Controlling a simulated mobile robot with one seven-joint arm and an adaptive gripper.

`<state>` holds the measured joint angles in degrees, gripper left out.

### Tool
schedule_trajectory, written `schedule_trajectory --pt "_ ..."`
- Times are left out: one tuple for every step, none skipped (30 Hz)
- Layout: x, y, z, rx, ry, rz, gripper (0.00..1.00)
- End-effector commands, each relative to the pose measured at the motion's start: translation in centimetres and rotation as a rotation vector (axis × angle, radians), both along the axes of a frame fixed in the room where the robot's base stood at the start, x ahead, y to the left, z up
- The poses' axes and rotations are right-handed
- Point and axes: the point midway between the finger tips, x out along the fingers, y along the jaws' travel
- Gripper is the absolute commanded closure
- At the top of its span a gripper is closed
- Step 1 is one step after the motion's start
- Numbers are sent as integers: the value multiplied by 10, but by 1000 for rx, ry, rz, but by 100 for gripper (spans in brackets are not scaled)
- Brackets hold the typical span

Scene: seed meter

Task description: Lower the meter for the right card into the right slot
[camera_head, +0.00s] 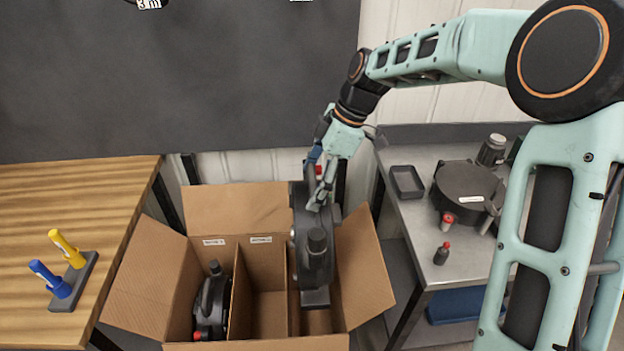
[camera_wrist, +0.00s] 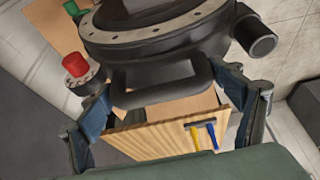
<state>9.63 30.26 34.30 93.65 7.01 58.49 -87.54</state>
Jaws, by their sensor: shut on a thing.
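My gripper (camera_head: 319,186) is shut on a dark round seed meter (camera_head: 316,245), which hangs upright beneath it. In the wrist view my fingers stand at both sides of the meter's black handle (camera_wrist: 160,88). The held meter (camera_wrist: 160,40) has a pale bolted ring, a side spout and a red knob (camera_wrist: 75,64). In the head view it hangs over the right slot (camera_head: 318,322) of the cardboard box (camera_head: 165,285). Its lower end overlaps that slot; how deep it reaches is unclear. The meter hides the back wall there, and no card shows at this slot.
Another dark meter (camera_head: 211,303) sits in the left slot. The middle slot (camera_head: 267,313) is empty, with white labels behind the left and middle slots. A metal bench (camera_head: 415,220) at the right holds a dark housing (camera_head: 466,190). A wooden table (camera_head: 60,200) stands at the left.

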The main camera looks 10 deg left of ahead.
Motion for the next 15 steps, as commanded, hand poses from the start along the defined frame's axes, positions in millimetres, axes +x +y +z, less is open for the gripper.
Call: schedule_trajectory --pt "1 1 -10 3 -3 0 73" --pt "1 1 -15 3 -3 0 73" --pt "1 1 -21 3 -3 0 73" --pt "1 1 -25 3 -3 -1 73" --pt "1 1 -30 3 -3 -1 73" --pt "1 1 -35 3 -3 -1 73" --pt "1 1 -40 3 -3 -1 73" --pt "1 1 -44 3 -3 0 73" --pt "1 1 -50 2 -3 0 73" --pt "1 1 -54 2 -3 0 73" --pt "1 1 -59 2 -4 -1 73" --pt "1 1 -64 2 -4 0 73" --pt "1 1 -69 2 -4 0 73" --pt "1 1 -73 2 -5 0 73" --pt "1 1 -79 2 -4 0 73"
